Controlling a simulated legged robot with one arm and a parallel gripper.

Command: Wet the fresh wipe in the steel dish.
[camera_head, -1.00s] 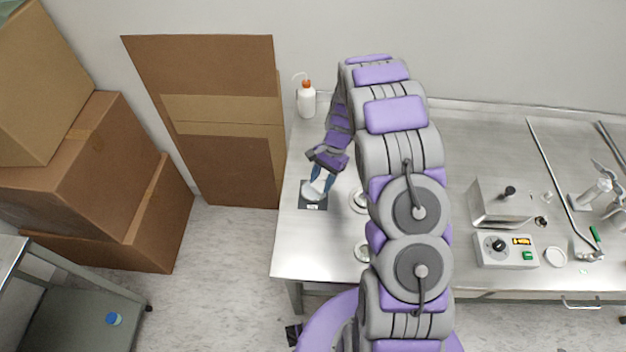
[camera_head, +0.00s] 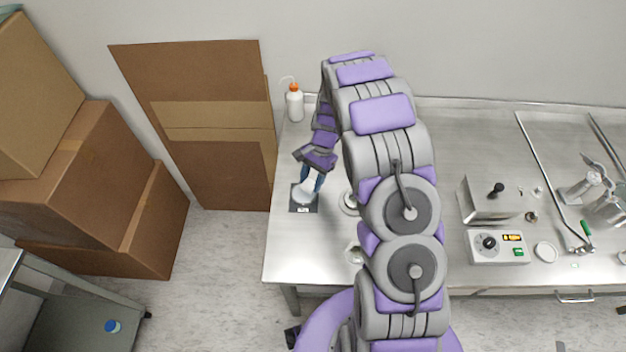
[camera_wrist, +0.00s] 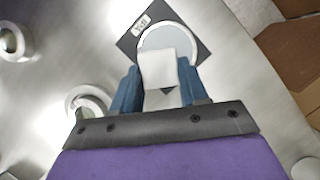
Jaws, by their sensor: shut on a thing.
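My gripper (camera_wrist: 158,84) is shut on a white wipe (camera_wrist: 168,66), which shows between the two blue fingers in the wrist view. In the head view my gripper (camera_head: 313,177) points down at the table's left end. The wipe is over a pale round disc (camera_wrist: 180,38) on a dark square mat (camera_wrist: 197,40) with a small label; I cannot tell whether it touches. Two round metal dishes stand beside the mat, the near one (camera_wrist: 88,102) and the other (camera_wrist: 13,42). My arm partly hides them in the head view. I cannot tell which is the steel dish.
A white bottle with an orange cap (camera_head: 295,103) stands at the table's back left. Cardboard boxes (camera_head: 85,180) and a leaning brown panel (camera_head: 205,125) are left of the table (camera_head: 285,262). A metal box (camera_head: 490,203) and a control unit (camera_head: 497,247) stand right of my arm.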

